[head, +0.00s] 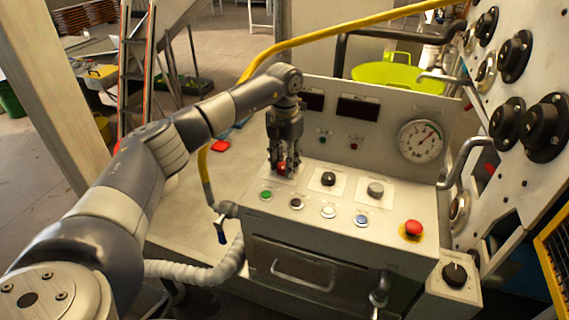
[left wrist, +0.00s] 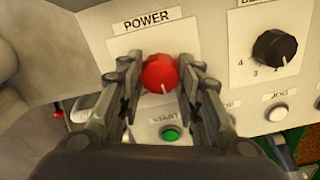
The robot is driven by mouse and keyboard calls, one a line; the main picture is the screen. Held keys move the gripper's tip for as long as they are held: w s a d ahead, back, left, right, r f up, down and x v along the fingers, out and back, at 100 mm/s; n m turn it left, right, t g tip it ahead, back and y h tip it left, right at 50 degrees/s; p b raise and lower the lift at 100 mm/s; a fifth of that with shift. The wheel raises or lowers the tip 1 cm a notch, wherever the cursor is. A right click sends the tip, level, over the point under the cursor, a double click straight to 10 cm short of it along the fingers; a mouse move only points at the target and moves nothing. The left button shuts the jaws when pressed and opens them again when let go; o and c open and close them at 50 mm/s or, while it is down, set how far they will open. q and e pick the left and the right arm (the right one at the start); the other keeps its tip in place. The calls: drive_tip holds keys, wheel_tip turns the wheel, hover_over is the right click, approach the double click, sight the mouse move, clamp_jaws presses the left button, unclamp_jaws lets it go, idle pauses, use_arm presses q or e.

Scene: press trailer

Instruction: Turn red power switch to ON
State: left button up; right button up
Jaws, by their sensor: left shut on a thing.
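The red power switch (head: 282,169) is on the top of the control panel, under my left gripper. In the left wrist view it is a round red knob (left wrist: 160,73) below the POWER label (left wrist: 146,20), with a white mark on its lower edge. My left gripper (head: 284,164) points down with its fingers on either side of the knob, shut on it. The fingers also show in the left wrist view (left wrist: 158,92). The ON and OFF markings are hidden or too small to read. My right gripper is not in view.
A green START button (head: 265,195) sits just in front of the switch. A black dial (head: 328,179), a grey knob (head: 375,189) and a red mushroom button (head: 413,228) are to the right. A yellow hose (head: 330,37) arches behind my arm.

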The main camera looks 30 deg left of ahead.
sight(284, 165)
use_arm(q)
drive_tip(key=m, duration=0.5)
drive_tip(key=shift+m+b, duration=0.3)
drive_tip(key=shift+b, duration=0.1)
drive_tip(key=shift+r+m, duration=0.1)
drive_tip(key=shift+m, duration=2)
drive_tip(key=o, duration=1.1)
wheel_tip(284, 165, up, 12)
drive_tip(key=shift+a, duration=0.1)
